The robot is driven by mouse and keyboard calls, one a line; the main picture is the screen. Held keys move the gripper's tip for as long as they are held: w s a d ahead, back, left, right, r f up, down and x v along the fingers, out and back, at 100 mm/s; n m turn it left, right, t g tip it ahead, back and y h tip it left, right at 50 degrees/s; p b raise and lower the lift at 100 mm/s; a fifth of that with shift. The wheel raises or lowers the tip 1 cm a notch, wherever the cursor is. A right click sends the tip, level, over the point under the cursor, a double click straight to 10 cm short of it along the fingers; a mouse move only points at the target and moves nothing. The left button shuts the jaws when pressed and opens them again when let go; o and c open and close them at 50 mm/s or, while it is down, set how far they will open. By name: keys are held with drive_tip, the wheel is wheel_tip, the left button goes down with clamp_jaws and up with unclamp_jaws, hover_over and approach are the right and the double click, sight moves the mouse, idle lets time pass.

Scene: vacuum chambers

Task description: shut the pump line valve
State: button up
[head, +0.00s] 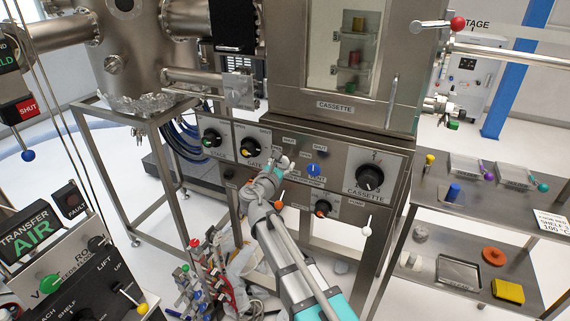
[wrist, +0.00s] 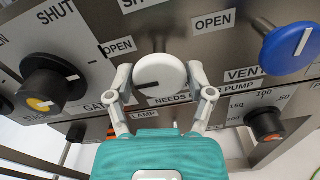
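A round white knob (wrist: 161,74) with a dark pointer mark sits on the steel panel in the wrist view. Its mark points left. An OPEN label is at its upper left, and the label below it is partly covered, so I cannot read a pump line name. My gripper (wrist: 160,78) has one finger on each side of the knob, with no clear gap, and looks closed on it. In the head view my gripper (head: 281,163) is at the panel and largely hides the knob.
A blue vent knob (wrist: 290,48) is to the right and a black gate knob (wrist: 50,83) to the left. A small black dial (wrist: 264,122) is below right. The larger cassette knob (head: 370,177) and a white-tipped lever (head: 368,222) are farther right.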

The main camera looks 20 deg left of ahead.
drive_tip(key=c, duration=0.4)
drive_tip(key=shift+d, duration=0.2)
drive_tip(key=shift+c, duration=0.8)
drive_tip(key=shift+a, duration=0.1)
drive_tip(key=shift+m, duration=0.5)
drive_tip(key=m, duration=0.3)
drive_tip(key=shift+a, duration=0.1)
drive_tip(key=m, duration=0.4)
drive_tip(key=shift+m, duration=0.4)
drive_tip(key=m, duration=0.4)
drive_tip(key=shift+r, duration=0.1)
drive_tip(key=m, duration=0.5)
